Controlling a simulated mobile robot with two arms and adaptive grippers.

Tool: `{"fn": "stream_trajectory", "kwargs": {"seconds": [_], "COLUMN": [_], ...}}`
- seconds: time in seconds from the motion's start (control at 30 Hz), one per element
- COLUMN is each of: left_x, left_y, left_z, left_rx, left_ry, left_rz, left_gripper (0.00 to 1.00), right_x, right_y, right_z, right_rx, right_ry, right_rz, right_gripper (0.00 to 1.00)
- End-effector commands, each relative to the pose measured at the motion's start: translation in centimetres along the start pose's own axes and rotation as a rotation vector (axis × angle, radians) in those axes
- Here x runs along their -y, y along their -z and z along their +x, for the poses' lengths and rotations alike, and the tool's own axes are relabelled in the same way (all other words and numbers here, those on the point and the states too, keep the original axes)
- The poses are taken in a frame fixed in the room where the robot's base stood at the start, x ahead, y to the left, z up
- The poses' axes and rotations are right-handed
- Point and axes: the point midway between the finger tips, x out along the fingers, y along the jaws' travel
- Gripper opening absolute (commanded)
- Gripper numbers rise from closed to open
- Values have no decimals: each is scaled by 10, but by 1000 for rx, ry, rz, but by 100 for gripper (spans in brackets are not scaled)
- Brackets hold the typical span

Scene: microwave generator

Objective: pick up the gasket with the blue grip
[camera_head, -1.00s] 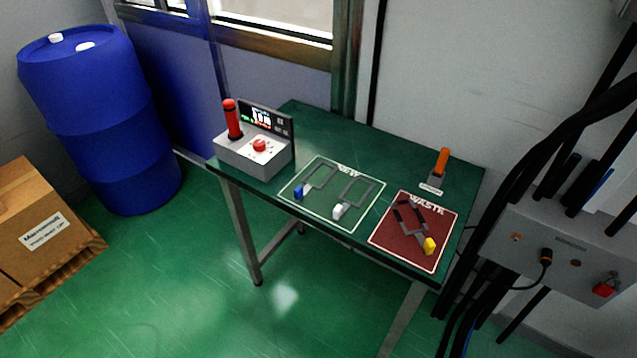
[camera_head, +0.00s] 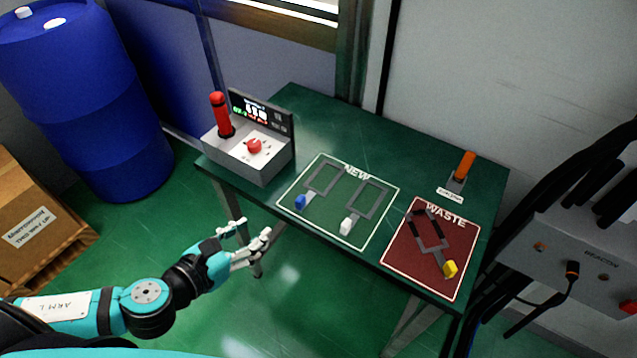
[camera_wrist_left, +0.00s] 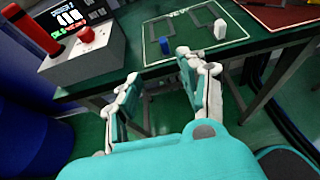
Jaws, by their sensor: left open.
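The gasket with the blue grip (camera_head: 300,202) lies on the left of the green NEW mat (camera_head: 343,230). It is a grey rectangular frame with a small blue block at its near end. In the left wrist view its blue grip (camera_wrist_left: 165,46) shows ahead of the fingers. My left gripper (camera_head: 250,240) is open and empty, in front of the table's near edge and left of the mat, apart from the gasket. In the left wrist view its two fingers (camera_wrist_left: 160,90) are spread. My right gripper is not in view.
A white-grip gasket (camera_head: 347,225) lies beside it on the mat. A yellow-grip gasket (camera_head: 449,268) lies on the red WASTE mat (camera_head: 405,262). A grey box (camera_head: 247,160) with a red handle and button stands at the left. An orange-handled tool (camera_head: 464,165) is at the back right.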

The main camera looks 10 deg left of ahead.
Motion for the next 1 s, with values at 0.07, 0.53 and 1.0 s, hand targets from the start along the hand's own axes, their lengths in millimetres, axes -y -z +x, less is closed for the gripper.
{"fn": "stream_trajectory", "kwargs": {"seconds": [0.07,0.53,1.0], "left_x": [0,1,8], "left_y": [-5,-3,-10], "left_z": [15,104,154], "left_rx": [9,3,1], "left_ry": [-1,0,0], "left_rz": [-5,-6,-7], "left_gripper": [42,42,42], "right_x": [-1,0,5], "right_y": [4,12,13], "right_z": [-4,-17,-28], "right_rx": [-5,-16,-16], "right_ry": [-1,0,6], "right_rz": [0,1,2], "right_gripper": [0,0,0]}}
